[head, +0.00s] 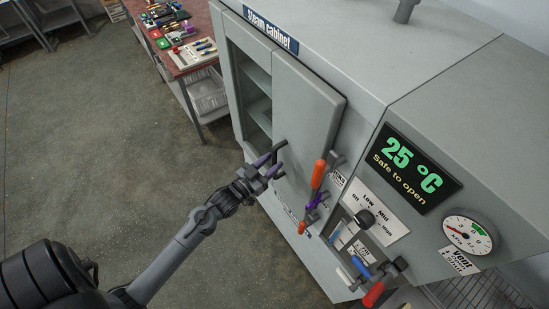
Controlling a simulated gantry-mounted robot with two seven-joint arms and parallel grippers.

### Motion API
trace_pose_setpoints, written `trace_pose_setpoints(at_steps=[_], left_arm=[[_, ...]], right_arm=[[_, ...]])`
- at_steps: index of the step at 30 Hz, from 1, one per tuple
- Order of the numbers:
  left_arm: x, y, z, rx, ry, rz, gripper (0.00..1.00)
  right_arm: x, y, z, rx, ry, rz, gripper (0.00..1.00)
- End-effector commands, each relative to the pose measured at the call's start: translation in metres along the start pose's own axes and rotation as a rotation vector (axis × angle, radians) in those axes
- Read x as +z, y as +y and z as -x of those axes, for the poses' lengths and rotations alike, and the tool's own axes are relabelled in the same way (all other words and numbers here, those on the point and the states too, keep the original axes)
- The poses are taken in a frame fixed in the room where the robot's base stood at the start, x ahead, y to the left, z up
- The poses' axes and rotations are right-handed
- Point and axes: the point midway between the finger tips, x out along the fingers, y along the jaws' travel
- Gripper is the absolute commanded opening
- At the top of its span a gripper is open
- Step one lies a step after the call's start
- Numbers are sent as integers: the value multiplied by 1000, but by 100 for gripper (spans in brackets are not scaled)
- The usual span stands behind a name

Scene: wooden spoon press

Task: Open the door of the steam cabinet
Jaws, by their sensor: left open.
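The steam cabinet (375,45) is a large grey box under a blue name sign. A green display (410,168) reads 25 °C, "Safe to open". My right gripper is not in view.
Lower are a black knob (364,218) and a red-handled lever (373,294). A round gauge (467,235) is at right. A reddish table (188,62) holds tools behind. Floor at left is clear.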

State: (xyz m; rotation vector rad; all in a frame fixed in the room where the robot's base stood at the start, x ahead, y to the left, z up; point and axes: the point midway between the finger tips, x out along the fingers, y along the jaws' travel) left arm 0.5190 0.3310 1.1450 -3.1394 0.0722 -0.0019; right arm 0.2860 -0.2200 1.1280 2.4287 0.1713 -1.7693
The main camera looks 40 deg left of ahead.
Motion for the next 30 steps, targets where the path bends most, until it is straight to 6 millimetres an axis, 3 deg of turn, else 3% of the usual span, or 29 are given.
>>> trace_pose_setpoints(at_steps=[6,17,25,30], left_arm=[[0,0,-17,1,0,-1,41],[1,0,-20,0,-1,0,41],[0,0,-20,0,-1,0,0],[0,0,-20,0,-1,0,0]], right_arm=[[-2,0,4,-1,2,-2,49],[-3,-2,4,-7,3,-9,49],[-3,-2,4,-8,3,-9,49],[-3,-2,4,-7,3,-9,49]])
